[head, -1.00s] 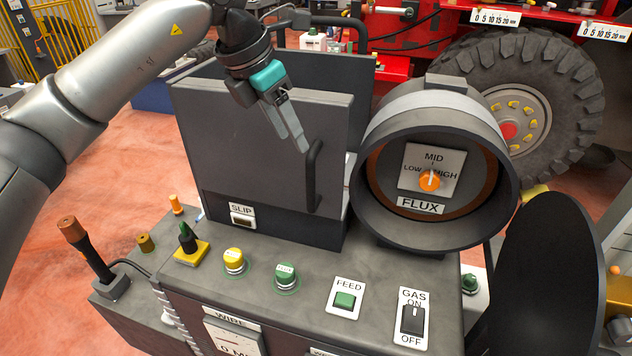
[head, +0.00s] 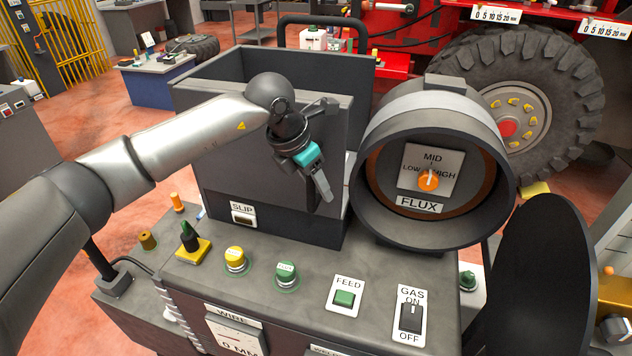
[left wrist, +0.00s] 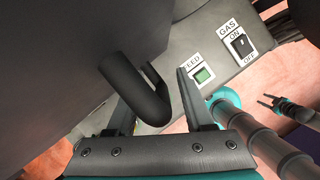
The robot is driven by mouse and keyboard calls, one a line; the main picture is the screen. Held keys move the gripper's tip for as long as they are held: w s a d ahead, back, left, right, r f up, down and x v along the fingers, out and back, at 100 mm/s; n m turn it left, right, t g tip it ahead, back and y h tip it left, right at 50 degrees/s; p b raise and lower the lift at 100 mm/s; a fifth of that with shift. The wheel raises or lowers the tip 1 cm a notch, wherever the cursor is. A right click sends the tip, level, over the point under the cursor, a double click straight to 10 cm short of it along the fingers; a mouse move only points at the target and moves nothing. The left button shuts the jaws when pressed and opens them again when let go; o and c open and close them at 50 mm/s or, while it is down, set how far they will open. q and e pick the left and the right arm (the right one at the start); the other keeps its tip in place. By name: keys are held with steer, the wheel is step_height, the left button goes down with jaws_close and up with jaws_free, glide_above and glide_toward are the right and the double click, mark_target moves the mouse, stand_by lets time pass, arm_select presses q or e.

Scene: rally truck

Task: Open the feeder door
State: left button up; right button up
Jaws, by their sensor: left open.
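The feeder door (head: 225,165) is the dark grey front panel of the box-shaped feeder in the head view, and it looks shut. Its dark bar handle (left wrist: 148,90) shows in the left wrist view; in the head view my left gripper mostly hides it. My left gripper (head: 326,192) is open at the door's right side. In the left wrist view its fingers (left wrist: 158,110) lie either side of the handle's lower bend, with no clear grip on it. What looks like my right gripper (left wrist: 269,101) is small at the right of that view; its jaw state is unclear.
The console below holds a SLIP label, yellow and green knobs (head: 286,274), a FEED button (head: 344,298) and a GAS switch (head: 410,317). The round FLUX housing (head: 432,160) stands close right of the door. A black disc (head: 540,280) is at the lower right.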

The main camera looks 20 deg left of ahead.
arm_select(q)
jaws_close()
stand_by(0.3)
stand_by(1.1)
